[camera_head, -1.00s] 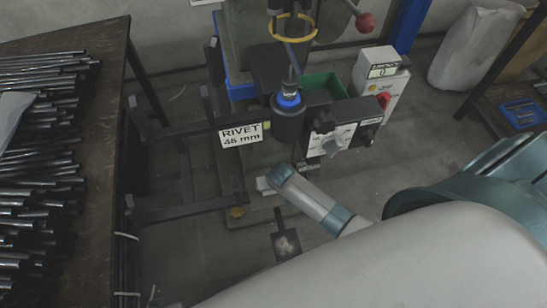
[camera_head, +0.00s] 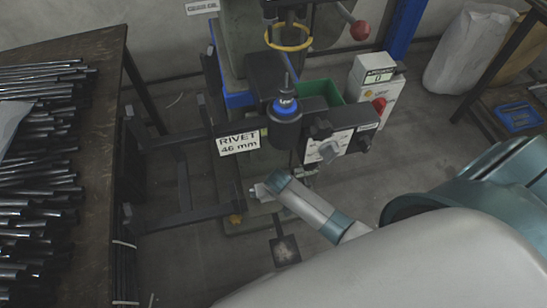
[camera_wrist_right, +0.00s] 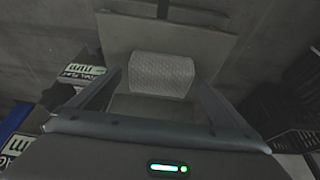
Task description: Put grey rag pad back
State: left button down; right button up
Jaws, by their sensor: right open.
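The grey rag pad (camera_wrist_right: 162,73) shows in the right wrist view as a pale, textured, rounded block in front of a flat plate. My right gripper (camera_wrist_right: 159,80) is open, with one finger on each side of the pad; I cannot tell whether they touch it. In the head view my right arm reaches in from the right, and its end is low in front of the rivet press (camera_head: 285,125). A small pale shape (camera_head: 261,192) shows at the arm's end; I cannot tell whether it is the pad. My left gripper is not in view.
A table (camera_head: 100,150) with many metal rods (camera_head: 40,150) stands at the left. Dark frame bars (camera_head: 185,217) lie left of my right arm's end. A green bin (camera_head: 318,92) and a white control box (camera_head: 372,85) stand behind the press head. A blue tray (camera_head: 518,117) is at the far right.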

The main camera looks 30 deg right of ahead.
pick_arm(q)
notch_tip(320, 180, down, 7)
jog(key=p, duration=0.2)
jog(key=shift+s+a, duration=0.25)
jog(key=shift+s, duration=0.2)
pick_arm(e)
jog(key=v, duration=1.1)
jog(key=shift+s, duration=0.1)
jog(key=s+f+n, duration=0.2)
jog(key=s+f, duration=0.5)
jog(key=s, duration=0.3)
jog(key=s+a+f+n+g+y, duration=0.1)
jog(key=s+f+n, duration=0.1)
jog(key=s+f, duration=0.5)
jog(key=s, duration=0.2)
jog(key=shift+s+n+g+y, duration=0.3)
jog(key=shift+s+n, duration=0.1)
